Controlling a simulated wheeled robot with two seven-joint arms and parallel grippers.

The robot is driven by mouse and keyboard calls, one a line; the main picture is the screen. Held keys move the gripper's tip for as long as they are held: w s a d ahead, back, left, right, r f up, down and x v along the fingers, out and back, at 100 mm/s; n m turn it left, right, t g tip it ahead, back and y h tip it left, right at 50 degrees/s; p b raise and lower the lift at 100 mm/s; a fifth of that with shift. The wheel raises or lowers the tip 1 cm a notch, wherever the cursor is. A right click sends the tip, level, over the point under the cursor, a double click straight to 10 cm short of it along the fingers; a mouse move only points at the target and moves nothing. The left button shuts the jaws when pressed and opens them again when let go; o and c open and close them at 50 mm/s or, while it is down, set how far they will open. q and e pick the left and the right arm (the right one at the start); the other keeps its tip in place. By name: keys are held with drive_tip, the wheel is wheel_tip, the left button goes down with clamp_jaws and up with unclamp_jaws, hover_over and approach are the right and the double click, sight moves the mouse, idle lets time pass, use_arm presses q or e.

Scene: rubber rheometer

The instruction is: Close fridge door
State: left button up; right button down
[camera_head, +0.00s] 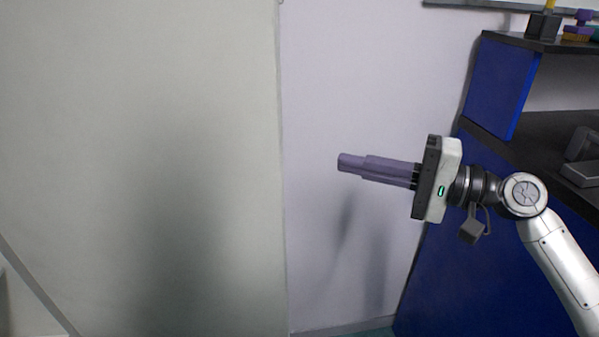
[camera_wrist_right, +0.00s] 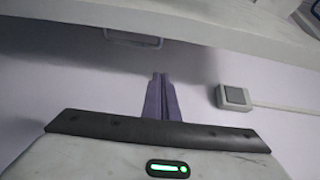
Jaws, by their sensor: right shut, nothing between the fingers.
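A large flat pale grey-green panel (camera_head: 140,130), which looks like the fridge door, fills the left half of the head view. Its straight vertical edge runs down near the middle of the picture. No handle shows on it, and I cannot tell how far it is open. My right gripper (camera_head: 350,163) has its purple fingers together with nothing between them. It points left, to the right of the panel's edge in the picture and apart from it. The closed fingers also show in the right wrist view (camera_wrist_right: 160,95). My left gripper is out of view.
A blue cabinet with a dark top (camera_head: 500,85) stands at the right, behind my right arm. A pale wall (camera_head: 340,80) lies behind the gripper. The right wrist view shows a small grey wall box (camera_wrist_right: 234,97) and a white slab (camera_wrist_right: 200,22) across the top.

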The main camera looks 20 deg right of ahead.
use_arm(q)
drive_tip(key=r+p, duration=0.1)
drive_tip(key=p, duration=0.2)
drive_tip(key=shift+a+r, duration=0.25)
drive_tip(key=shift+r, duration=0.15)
use_arm(e)
drive_tip(key=w+a+r, duration=0.1)
drive_tip(key=w+a, duration=0.2)
drive_tip(key=a, duration=0.5)
drive_tip(key=shift+w+a+r+y, duration=0.2)
drive_tip(key=shift+a+y, duration=0.1)
drive_tip(key=shift+a, duration=0.1)
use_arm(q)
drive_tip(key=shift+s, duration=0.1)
use_arm(e)
drive_tip(key=shift+a, duration=0.1)
